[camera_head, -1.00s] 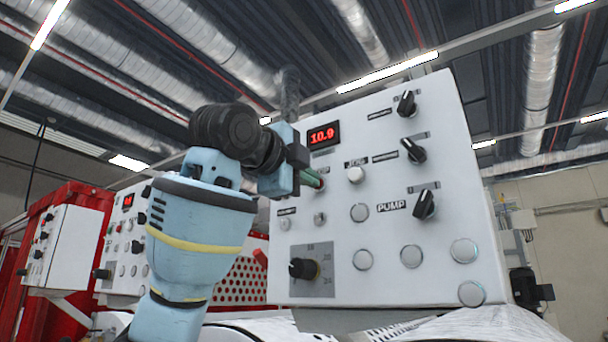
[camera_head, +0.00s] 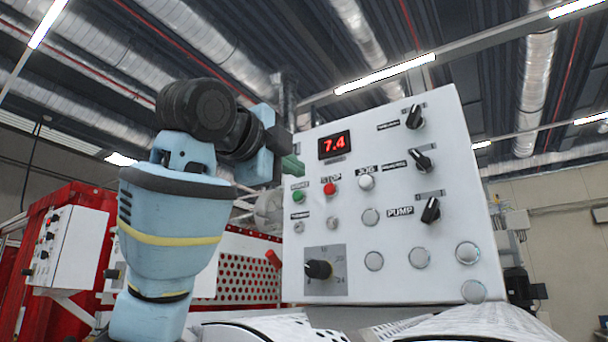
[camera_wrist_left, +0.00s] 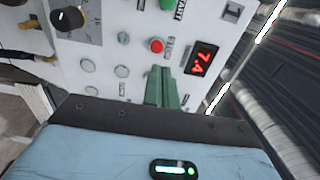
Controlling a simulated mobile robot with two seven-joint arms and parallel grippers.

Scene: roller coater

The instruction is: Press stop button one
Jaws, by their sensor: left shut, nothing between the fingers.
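The red stop button (camera_head: 330,189) sits under the STOP label on the white control panel (camera_head: 450,130), below a red display (camera_head: 334,144) reading 7.4. The stop button also shows in the left wrist view (camera_wrist_left: 156,46), just beyond the fingertips. My left gripper (camera_head: 293,166) has green fingers closed together with nothing between them. It is up and left of the stop button in the head view and appears apart from the panel. The fingers also show in the wrist view (camera_wrist_left: 162,87). My right gripper is not in view.
A green button (camera_head: 299,197) is left of the stop button, and a white JOG button (camera_head: 366,182) is to its right. Black selector knobs (camera_head: 422,161) line the panel's right side. A black dial (camera_head: 318,269) is lower left. Another white box (camera_head: 74,245) stands at far left.

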